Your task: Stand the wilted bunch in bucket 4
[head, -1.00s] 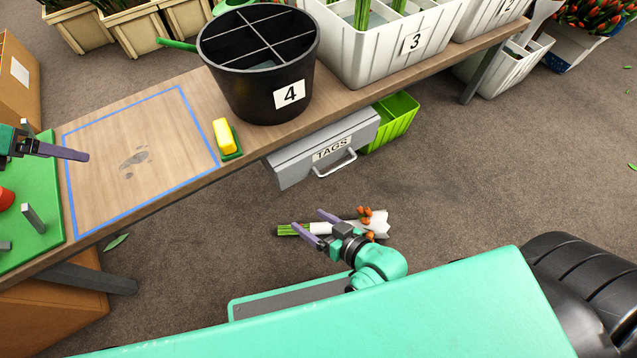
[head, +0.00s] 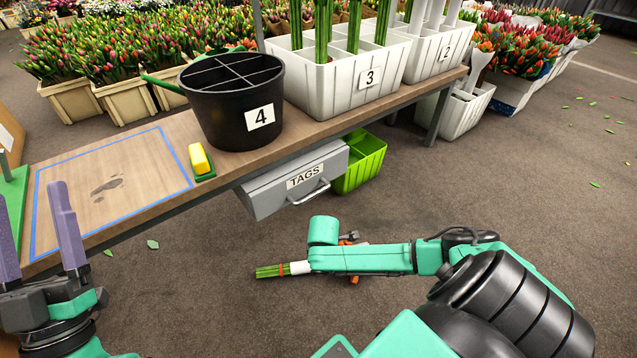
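The tulip bunch, with green stems (head: 270,270) and a white wrap (head: 299,267), shows low in front of the table, apparently at the floor. Its stems point left. My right arm covers most of its flower end; bits of orange show at the arm's edges. My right gripper is hidden behind that arm, so any grip on the bunch cannot be seen. Bucket 4 (head: 225,125) is black, stands on the table and has a cross divider; the visible compartments look empty. My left gripper (head: 33,200) is open and empty at the left edge, its purple fingers apart.
White bucket 3 (head: 330,95) and white bucket 2 (head: 425,58) stand right of bucket 4. A grey TAGS drawer (head: 295,182) and a green crate (head: 360,165) sit below the table edge.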

